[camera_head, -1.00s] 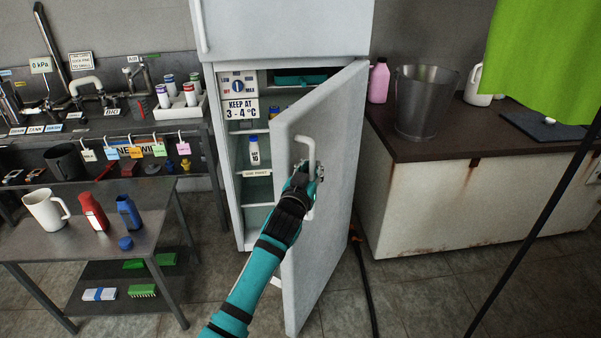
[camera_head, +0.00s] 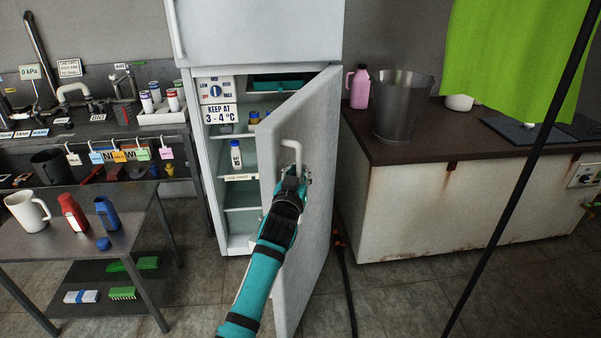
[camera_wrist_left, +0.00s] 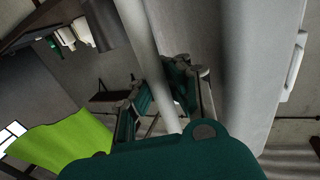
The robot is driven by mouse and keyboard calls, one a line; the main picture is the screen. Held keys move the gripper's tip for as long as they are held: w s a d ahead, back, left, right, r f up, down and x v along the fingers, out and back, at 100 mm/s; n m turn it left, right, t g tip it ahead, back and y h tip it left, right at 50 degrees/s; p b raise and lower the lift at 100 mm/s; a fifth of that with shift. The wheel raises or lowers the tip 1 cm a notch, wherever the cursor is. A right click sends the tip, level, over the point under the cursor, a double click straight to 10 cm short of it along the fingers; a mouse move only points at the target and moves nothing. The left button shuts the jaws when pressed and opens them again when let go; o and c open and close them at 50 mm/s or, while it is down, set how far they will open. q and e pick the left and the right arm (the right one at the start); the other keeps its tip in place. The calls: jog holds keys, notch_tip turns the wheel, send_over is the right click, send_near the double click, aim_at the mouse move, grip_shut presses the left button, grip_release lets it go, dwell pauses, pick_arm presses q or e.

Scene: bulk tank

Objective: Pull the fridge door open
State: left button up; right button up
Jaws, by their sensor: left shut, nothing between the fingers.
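The fridge door (camera_head: 312,225) is pale grey, hinged on its right side, and stands partly open. Its inside shows to the left of the door's free edge. The door's light handle (camera_head: 290,146) is an upright bar on its outer face; its upper end shows above my gripper. My left gripper (camera_head: 298,179) is at the handle, shut, with nothing held between its fingers. It hides the handle's lower part. In the left wrist view the dark fingers (camera_wrist_left: 168,92) are beside a pale bar (camera_wrist_left: 150,60). My right gripper is not in view.
Inside the fridge (camera_head: 212,190) are shelves with a white bottle (camera_head: 236,153). A steel table (camera_head: 75,225) with a mug and bottles stands left. A counter (camera_head: 450,150) with a bucket (camera_head: 400,105) is close on the door's right. A dark hose (camera_head: 345,280) lies on the floor.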

pick_arm(q)
jog(key=o, duration=0.4)
jog(key=shift+s+a+f, duration=0.15)
jog(key=shift+s+a, duration=0.1)
jog(key=shift+s, duration=0.35)
jog(key=shift+o, duration=1.8)
jog(key=shift+w+d, duration=0.1)
jog(key=shift+w, duration=0.15)
jog(key=shift+s, duration=0.1)
jog(key=s+a, duration=0.1)
jog(key=s, duration=1)
jog(key=shift+s+a, duration=0.25)
jog(key=shift+s, duration=0.15)
